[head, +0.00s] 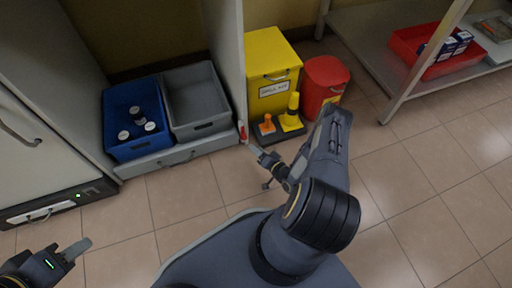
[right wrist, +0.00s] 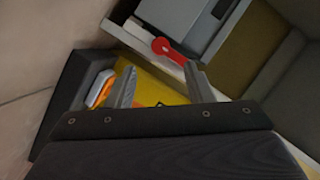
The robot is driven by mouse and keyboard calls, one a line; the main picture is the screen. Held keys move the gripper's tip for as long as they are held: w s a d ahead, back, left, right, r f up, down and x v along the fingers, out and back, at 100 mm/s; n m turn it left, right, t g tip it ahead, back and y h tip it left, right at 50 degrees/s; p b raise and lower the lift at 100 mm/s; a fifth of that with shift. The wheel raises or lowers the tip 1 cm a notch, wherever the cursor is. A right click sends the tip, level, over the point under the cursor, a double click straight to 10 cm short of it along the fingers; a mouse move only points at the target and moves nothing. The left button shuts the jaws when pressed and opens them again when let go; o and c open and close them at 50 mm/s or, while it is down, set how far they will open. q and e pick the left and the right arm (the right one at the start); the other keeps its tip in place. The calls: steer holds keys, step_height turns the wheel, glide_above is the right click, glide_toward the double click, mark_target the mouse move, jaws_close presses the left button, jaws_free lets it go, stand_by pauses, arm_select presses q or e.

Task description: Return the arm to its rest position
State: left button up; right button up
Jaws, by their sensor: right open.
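My right arm reaches forward across the middle of the head view. Its gripper (head: 260,168) is over the tiled floor, in front of the cabinet's side panel. In the right wrist view the gripper (right wrist: 160,82) is open, with nothing between its two spread fingers. A small red part (right wrist: 168,48) on a pale edge appears beyond the fingertips, and it also shows at the panel's foot in the head view (head: 242,131). My left gripper (head: 76,250) is at the lower left; its jaw opening is not clear.
A blue bin (head: 117,147) with several white-capped bottles stands beside an empty grey bin (head: 196,133) on a low drawer. A yellow spill kit box (head: 268,64), a red bin (head: 322,84) and cones are to the right. A shelf holds a red tray (head: 405,49). Floor (head: 440,165) at right is clear.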

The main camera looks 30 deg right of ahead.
stand_by(0.4)
steer(key=w+d+r+n+g, duration=0.3)
steer(key=w+d+r, duration=0.45)
steer(key=r, duration=0.45)
step_height(320, 180, up, 18)
steer(key=w+n+g+h, duration=0.1)
steer(key=g+h, duration=0.1)
steer(key=g, duration=0.1)
steer(key=s+a+r+n+g+y+p, duration=0.1)
steer(key=s+a+r, duration=0.5)
steer(key=s+r, duration=0.25)
steer(key=s+a+r+n+g+y, duration=0.1)
steer(key=s+a+r, duration=0.5)
steer(key=s+r, duration=0.25)
steer(key=s+a+r+n+g+y, duration=0.2)
steer(key=s+a, duration=0.6)
steer(key=s, duration=0.3)
step_height(320, 180, up, 38)
steer(key=s+p, duration=0.1)
steer(key=p, duration=3.7)
steer(key=shift+a+f+y, duration=0.15)
steer(key=shift+y, duration=0.15)
